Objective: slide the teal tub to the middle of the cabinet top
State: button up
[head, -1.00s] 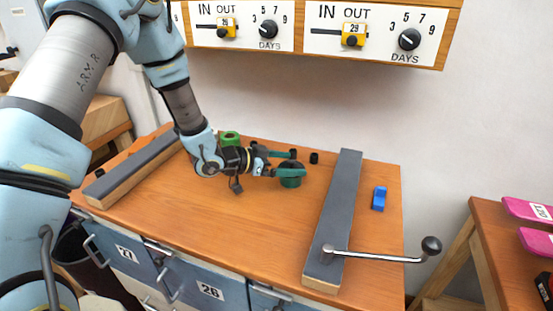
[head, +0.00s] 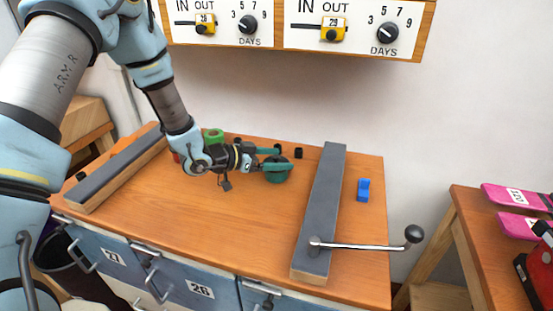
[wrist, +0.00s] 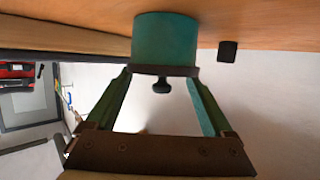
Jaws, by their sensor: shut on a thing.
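The teal tub (head: 277,174), with a dark lid and a small knob, stands on the wooden cabinet top (head: 232,213), near the middle and left of the right grey-topped bar. My gripper (head: 276,158) reaches in from the left with its teal fingers shut on the tub, one on the far side and one on the near side. In the wrist view the tub (wrist: 165,40) sits between the fingertips of my gripper (wrist: 165,78). The tub appears upright on the surface.
Grey-topped bars lie at the right (head: 322,205) and left (head: 115,170). A crank handle (head: 413,234) juts past the right edge. A blue block (head: 363,190) sits at the right, a green ring (head: 213,135) at the back. Small black pieces (head: 298,153) stand behind the tub.

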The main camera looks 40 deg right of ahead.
jog(key=shift+a+f, duration=0.1)
jog(key=shift+f, duration=0.05)
jog(key=c, duration=0.4)
jog(key=o, duration=1.4)
jog(key=shift+o, duration=0.2)
jog(key=b+v, duration=0.3)
jog(key=v, duration=0.7)
jog(key=shift+a+r, duration=0.2)
jog(key=shift+a, duration=0.1)
